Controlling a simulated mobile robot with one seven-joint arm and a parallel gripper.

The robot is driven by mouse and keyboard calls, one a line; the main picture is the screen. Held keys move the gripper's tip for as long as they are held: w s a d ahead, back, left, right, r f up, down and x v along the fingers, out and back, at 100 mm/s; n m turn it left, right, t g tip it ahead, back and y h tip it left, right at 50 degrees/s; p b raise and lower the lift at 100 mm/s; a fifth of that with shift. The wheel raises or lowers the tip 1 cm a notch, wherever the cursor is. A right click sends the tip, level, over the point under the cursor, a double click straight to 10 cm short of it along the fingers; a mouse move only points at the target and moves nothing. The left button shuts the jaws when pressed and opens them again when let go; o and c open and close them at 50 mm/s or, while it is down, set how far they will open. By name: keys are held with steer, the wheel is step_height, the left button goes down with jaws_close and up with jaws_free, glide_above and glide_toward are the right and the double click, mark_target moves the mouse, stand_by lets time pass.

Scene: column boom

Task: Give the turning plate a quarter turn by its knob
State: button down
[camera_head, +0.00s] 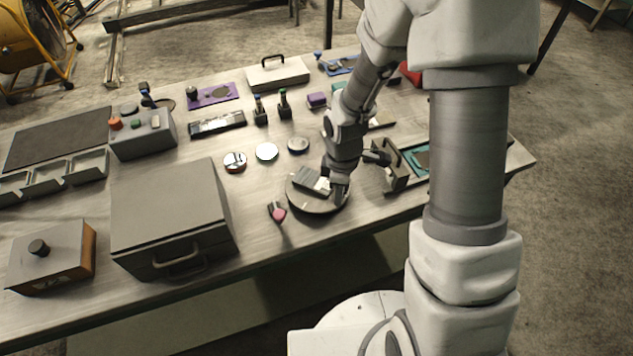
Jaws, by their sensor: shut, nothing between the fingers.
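The turning plate (309,204) is a dark round disc with a pale rim, lying near the front edge of the table. A grey ridged block (311,180) shows at its left part. My gripper (338,197) points down over the right part of the plate. It looks shut with nothing held. The plate's knob is not clearly seen; my gripper and wrist cover that side. I cannot tell whether the fingertips touch the plate or a knob.
A pink-tipped tool (278,212) lies just left of the plate. A large grey box with a handle (172,215) stands further left. Small round discs (267,152) lie behind. A bracket with a teal-edged frame (398,170) stands close on the right.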

steer(key=shift+s+d+f, duration=0.2)
steer(key=shift+d+f, duration=0.1)
steer(key=shift+f, duration=0.05)
steer(key=shift+w+d, duration=0.2)
steer(key=shift+d, duration=0.05)
steer(key=shift+w+d, duration=0.1)
steer(key=shift+w, duration=0.05)
steer(key=shift+w+d, duration=0.2)
steer(key=shift+w, duration=0.2)
stand_by(0.4)
steer(key=shift+w+d, duration=0.25)
steer(key=shift+w, duration=0.3)
